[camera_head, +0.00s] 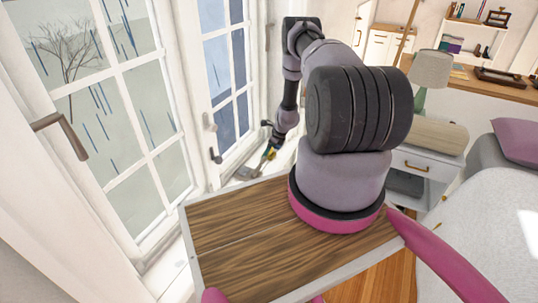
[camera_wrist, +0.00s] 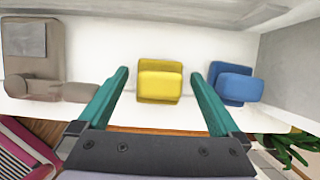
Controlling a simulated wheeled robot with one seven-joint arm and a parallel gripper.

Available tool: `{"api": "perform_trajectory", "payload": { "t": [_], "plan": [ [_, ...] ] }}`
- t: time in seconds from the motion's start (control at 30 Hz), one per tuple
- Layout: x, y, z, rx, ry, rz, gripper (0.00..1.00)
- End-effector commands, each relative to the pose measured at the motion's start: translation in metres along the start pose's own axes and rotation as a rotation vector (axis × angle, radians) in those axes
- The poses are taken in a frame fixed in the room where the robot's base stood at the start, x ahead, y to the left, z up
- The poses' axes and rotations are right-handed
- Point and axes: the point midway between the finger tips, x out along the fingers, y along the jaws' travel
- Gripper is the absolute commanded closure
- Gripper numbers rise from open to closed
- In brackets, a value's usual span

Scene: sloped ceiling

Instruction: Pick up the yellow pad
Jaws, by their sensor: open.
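The yellow pad (camera_wrist: 160,82) lies on a white sill (camera_wrist: 205,45) in the wrist view, near the middle. It looks like a small block with a raised front part. My gripper (camera_wrist: 162,72) is open, with one teal finger to the left of the yellow pad and one to the right. Gaps show between the fingers and the pad. In the head view my gripper (camera_head: 268,153) is small and far off by the window, with a bit of yellow near it. The pad's exact outline cannot be told there.
In the wrist view a blue pad (camera_wrist: 238,84) sits just right of the right finger. A grey-brown object (camera_wrist: 45,80) lies at the left. A green plant (camera_wrist: 285,148) shows at the lower right. In the head view, window frames (camera_head: 175,100) stand close beside my arm.

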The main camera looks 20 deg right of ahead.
Motion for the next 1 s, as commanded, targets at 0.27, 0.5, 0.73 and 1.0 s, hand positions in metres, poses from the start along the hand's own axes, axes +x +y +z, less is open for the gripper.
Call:
{"api": "perform_trajectory", "payload": {
  "t": [0.27,0.5,0.73,1.0],
  "plan": [
    [0.0,0.0,0.0,0.0,0.0,0.0,0.9],
    [-0.003,0.0,0.002,0.0,0.0,0.0,0.9],
    [-0.037,-0.001,0.016,-0.001,-0.001,-0.001,0.9],
    [-0.082,0.0,0.035,-0.002,0.0,-0.001,0.9]
  ]
}}
